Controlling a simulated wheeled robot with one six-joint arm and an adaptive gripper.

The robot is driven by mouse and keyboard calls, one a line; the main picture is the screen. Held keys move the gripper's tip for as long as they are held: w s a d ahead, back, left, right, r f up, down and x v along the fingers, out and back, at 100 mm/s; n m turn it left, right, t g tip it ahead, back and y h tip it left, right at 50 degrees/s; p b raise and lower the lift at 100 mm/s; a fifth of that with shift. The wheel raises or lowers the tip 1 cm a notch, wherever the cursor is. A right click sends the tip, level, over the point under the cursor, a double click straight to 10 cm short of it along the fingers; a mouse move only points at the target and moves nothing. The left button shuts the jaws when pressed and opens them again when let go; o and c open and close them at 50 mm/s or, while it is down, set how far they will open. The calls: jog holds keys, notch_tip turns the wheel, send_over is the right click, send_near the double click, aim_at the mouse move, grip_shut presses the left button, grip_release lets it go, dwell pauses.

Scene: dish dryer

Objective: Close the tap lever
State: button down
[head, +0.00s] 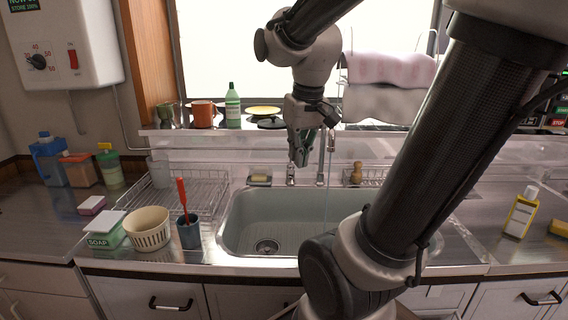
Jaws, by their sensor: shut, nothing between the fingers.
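The tap (321,168) stands at the back edge of the sink, a little right of my gripper. A small metal fitting (290,176), perhaps the lever's base, shows just below my gripper. My gripper (300,160) points down in front of the tap area, shut and empty. The lever itself is hard to make out behind my gripper, and I cannot tell whether they touch. A thin pale line beside the tap may be running water; I cannot tell for sure.
The sink (255,220) is below. A wire dish rack (205,190), a cream basket (149,228) and a blue cup (188,232) stand left. A shelf with a green bottle (233,108) and mugs runs behind. A yellow bottle (521,212) stands right. My arm hides the sink's right side.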

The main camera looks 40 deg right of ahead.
jog(key=w+d+f+m+g, duration=0.1)
jog(key=w+d+m, duration=0.1)
jog(key=w+d, duration=0.5)
jog(key=m+h, duration=0.1)
jog(key=m, duration=0.3)
send_over(292, 170)
jog(key=shift+t, duration=0.3)
jog(key=f, duration=1.5)
jog(key=shift+s+a+f, duration=0.25)
jog(key=shift+s+f, duration=0.05)
jog(key=shift+f, duration=0.8)
jog(key=shift+a, duration=0.1)
